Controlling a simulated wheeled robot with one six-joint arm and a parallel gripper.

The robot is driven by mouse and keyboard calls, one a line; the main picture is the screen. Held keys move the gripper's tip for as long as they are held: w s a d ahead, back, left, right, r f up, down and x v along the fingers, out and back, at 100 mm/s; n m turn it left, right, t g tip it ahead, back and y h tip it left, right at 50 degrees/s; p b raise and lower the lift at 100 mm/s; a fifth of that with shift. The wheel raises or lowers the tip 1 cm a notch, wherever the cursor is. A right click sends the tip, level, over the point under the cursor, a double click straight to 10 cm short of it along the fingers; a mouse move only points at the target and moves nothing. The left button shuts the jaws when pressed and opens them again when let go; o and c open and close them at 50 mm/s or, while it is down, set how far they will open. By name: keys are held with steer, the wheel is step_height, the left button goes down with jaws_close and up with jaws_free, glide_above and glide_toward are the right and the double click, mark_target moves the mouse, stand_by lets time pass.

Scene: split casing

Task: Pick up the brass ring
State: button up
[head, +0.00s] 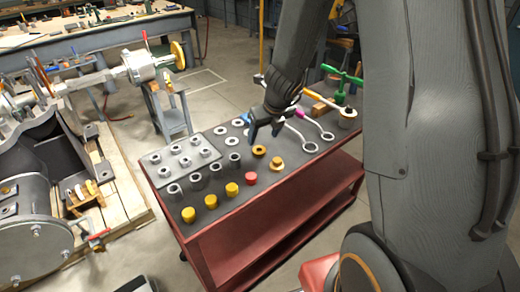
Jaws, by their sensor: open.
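A flat brass ring (259,151) lies on the dark top of the red cart (225,215), near its middle. A second brass-coloured piece (277,163), taller and like a flanged bushing, stands just to its right and nearer the front edge. My gripper (264,138) points down over the cart with its fingers apart and nothing visible between them. It shows just above and behind the flat brass ring in the picture. The exact height of the fingertips over the cart top is hard to tell.
Yellow caps (211,201) and a red cap (251,178) line the front edge. A tray of nuts (182,158) sits at the left. Wrenches (310,147) and a green-handled tool (342,84) lie to the right.

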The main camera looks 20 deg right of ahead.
mark_target(261, 152)
steer(key=shift+s+b+x, duration=0.15)
steer(key=shift+b+x, duration=1.25)
steer(key=shift+x, duration=0.5)
steer(key=shift+s+b+x, duration=0.15)
steer(key=shift+b+x, duration=1.2)
steer(key=shift+x, duration=0.55)
steer(key=shift+f, duration=0.15)
steer(key=c, duration=1.3)
